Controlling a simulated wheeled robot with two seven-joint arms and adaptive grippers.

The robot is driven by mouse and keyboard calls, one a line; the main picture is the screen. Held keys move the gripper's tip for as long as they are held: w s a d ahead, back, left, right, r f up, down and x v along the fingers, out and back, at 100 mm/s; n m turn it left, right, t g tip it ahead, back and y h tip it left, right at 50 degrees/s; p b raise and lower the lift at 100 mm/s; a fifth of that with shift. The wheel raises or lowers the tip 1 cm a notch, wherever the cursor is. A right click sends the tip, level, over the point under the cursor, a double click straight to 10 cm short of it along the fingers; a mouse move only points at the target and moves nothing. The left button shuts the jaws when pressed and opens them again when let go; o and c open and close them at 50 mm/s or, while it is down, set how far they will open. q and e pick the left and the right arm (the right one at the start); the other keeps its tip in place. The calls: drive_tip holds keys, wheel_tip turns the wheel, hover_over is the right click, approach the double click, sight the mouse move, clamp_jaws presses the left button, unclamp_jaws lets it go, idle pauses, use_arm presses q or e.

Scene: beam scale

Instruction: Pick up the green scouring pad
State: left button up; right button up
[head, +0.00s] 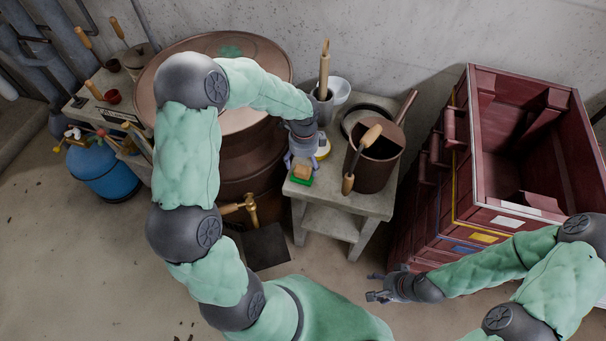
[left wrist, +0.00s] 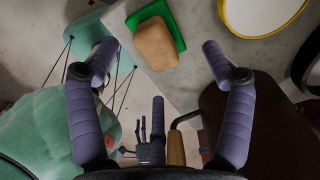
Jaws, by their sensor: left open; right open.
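The green scouring pad (head: 296,181) lies on the small grey table, near its front left corner. A tan block, perhaps a sponge (head: 302,171), sits on it and covers much of it. In the left wrist view the pad (left wrist: 177,30) shows as a green edge around the tan block (left wrist: 156,44). My left gripper (head: 292,160) is just behind the pad in the head view, open and empty. Its two fingers (left wrist: 158,62) are spread wide in the left wrist view, apart from the pad. My right gripper (head: 376,286) is open and empty, low in front of the red chest.
On the small grey table (head: 340,197) stand a brown pot (head: 372,170) with wooden-handled tools, a yellow-rimmed white dish (head: 323,148) and a cup with a brush. A large rusty drum (head: 262,70) is left of it, a red chest (head: 480,150) right.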

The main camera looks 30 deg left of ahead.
sight(303, 169)
use_arm(q)
drive_tip(key=shift+s+a+f+b, duration=0.1)
drive_tip(key=shift+f+b, duration=0.4)
drive_tip(key=shift+f, duration=0.9)
drive_tip(key=shift+a+f+b, duration=0.1)
drive_tip(key=shift+f+b, duration=0.35)
drive_tip(key=shift+f, duration=0.9)
drive_tip(key=shift+d, duration=0.1)
drive_tip(key=c, duration=1.3)
drive_tip(key=shift+c, duration=0.2)
